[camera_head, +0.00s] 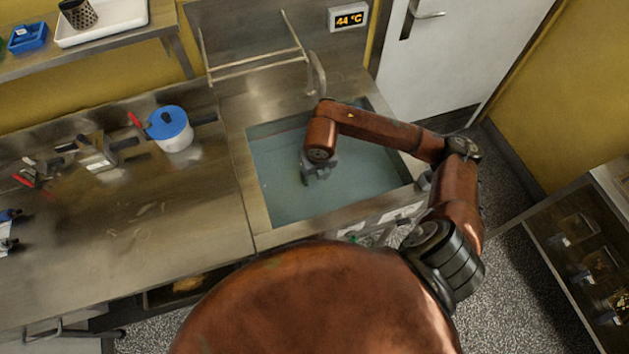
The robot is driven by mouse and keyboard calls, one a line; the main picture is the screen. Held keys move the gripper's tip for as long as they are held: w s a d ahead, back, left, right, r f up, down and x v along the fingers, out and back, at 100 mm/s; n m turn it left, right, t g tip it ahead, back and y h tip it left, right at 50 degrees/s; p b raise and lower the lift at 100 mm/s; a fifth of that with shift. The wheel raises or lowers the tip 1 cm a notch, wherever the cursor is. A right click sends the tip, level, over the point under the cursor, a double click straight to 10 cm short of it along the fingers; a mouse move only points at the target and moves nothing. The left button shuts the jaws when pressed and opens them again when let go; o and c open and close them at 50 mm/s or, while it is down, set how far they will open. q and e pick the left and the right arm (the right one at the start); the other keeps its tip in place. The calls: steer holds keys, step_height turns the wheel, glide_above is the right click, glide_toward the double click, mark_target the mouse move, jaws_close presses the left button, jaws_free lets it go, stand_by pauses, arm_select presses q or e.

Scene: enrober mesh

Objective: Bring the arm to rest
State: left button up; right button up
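My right arm reaches from the lower right over the sink basin (375,180), which is filled with bluish water. My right gripper (305,179) points down above or at the water near the middle of the basin. It is small and dark here, and I cannot tell whether its fingers are open or shut, or whether they touch the water. I see nothing clearly held in it. My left arm and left gripper do not show.
A white pot with a blue lid (170,127) stands on the steel counter (150,230), left of the sink. A wire rack (255,62) and a faucet (316,72) are behind the basin. A shelf unit (560,225) stands at the right. The counter's front is mostly clear.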

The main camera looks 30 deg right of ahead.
steer(key=shift+r, duration=0.55)
